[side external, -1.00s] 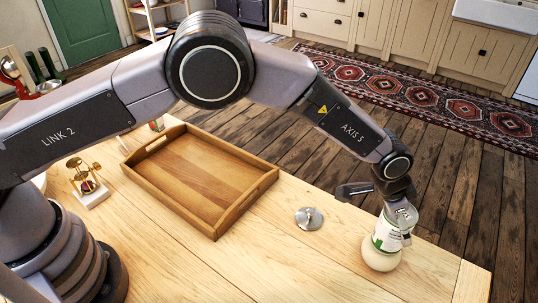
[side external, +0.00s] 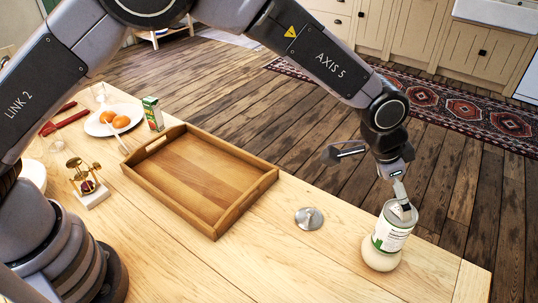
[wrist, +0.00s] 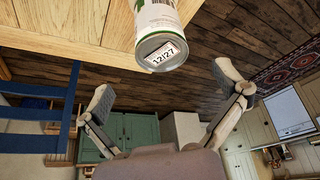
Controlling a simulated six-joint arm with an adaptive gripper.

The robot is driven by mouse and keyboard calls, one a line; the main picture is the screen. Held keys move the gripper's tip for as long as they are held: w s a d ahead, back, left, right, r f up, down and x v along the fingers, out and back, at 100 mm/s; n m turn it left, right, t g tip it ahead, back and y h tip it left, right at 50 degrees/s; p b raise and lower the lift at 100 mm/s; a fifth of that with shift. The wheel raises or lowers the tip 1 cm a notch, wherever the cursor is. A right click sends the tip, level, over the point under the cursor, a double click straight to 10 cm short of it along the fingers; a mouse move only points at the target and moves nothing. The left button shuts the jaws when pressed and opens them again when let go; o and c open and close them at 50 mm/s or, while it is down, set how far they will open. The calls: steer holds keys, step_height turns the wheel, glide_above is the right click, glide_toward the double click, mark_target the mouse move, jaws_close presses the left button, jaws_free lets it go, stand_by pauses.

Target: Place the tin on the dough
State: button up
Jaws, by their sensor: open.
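The tin (side external: 394,232), silver with a white and green label, stands slightly tilted on the pale round dough (side external: 380,258) near the table's right end. In the wrist view, the tin (wrist: 158,22) shows its metal end marked 12/27 at the top of the picture; the dough is not visible there. My gripper (side external: 374,176) is open and empty above the tin, its fingers spread wide. One finger overlaps the tin's top edge in the side view; I cannot tell if they touch. In the wrist view, the tin's end lies beyond the fingertips of my gripper (wrist: 165,88).
A metal lid-like disc with a knob (side external: 309,218) lies left of the dough. A wooden tray (side external: 246,203) stands empty mid-table. A plate (side external: 99,127) with eggs, a carton (side external: 153,114) and a brass balance-like item (side external: 88,185) are at the left. The table's edge is close behind the tin.

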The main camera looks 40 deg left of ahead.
steer(key=s+a+r+n+t+y, duration=0.1)
steer(key=s+a+r+n, duration=0.1)
steer(key=a+r, duration=1)
steer(key=s+a+r+n+t, duration=0.1)
steer(key=s+a+r+n, duration=0.1)
steer(key=a+r, duration=0.9)
steer(key=s+a+r+n+y, duration=0.1)
steer(key=s+a+r+n, duration=0.15)
steer(key=s+a, duration=1.1)
steer(key=s+a+f+n+y, duration=0.1)
steer(key=s+a+f+n, duration=0.2)
steer(key=s+a, duration=0.4)
steer(key=s+f, duration=0.1)
steer(key=s, duration=0.2)
steer(key=shift+t, duration=0.3)
